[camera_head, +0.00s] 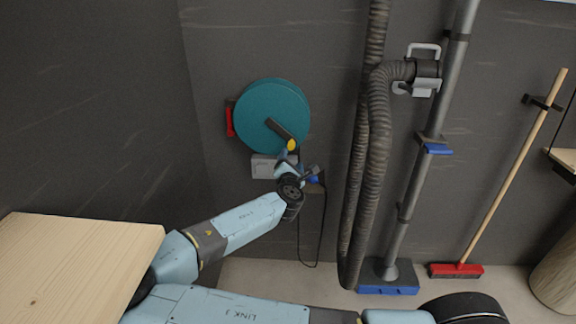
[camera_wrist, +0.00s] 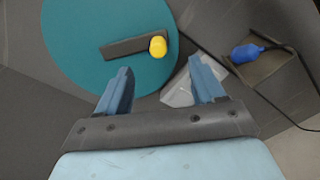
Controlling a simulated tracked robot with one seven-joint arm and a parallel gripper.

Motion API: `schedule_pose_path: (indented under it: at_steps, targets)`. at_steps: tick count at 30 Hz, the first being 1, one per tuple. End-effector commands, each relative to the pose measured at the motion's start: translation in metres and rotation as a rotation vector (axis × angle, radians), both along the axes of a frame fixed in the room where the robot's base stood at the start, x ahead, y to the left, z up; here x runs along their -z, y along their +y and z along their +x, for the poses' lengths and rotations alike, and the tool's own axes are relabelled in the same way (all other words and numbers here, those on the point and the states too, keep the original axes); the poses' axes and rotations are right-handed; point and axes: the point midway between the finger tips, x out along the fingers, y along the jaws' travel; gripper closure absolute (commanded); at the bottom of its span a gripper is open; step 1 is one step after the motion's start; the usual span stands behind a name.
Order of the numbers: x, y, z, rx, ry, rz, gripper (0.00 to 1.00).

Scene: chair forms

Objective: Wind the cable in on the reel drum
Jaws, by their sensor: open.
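The teal reel drum (camera_head: 262,103) is mounted on the dark wall, with a dark crank arm (camera_head: 279,130) across its face and a yellow knob (camera_head: 291,145) at the crank's lower right end. In the wrist view the drum (camera_wrist: 75,45) fills the upper left, and the yellow knob (camera_wrist: 158,46) lies ahead of my fingers. My gripper (camera_wrist: 163,85) is open and empty, apart from the knob. The black cable (camera_head: 299,245) hangs in a loop below the reel. A blue plug-like end (camera_wrist: 248,52) on the cable rests at a dark holder.
A red part (camera_head: 229,121) sits at the drum's left edge. A pale wall box (camera_head: 262,167) is below the drum. A ribbed hose (camera_head: 377,150) and metal tube (camera_head: 420,170) stand to the right, then a red broom (camera_head: 456,270). A wooden top (camera_head: 75,255) is at lower left.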

Motion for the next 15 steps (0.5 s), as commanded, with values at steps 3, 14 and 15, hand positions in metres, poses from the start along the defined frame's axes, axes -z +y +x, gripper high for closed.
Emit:
schedule_pose_path:
  at_steps: [3,14,15]
  targets:
    - [0.002,0.003,-0.006,-0.002,0.005,-0.001,0.32]
    - [0.002,-0.001,0.035,0.002,0.005,-0.001,0.32]
    - [0.002,0.000,0.042,0.001,0.004,-0.001,0.32]
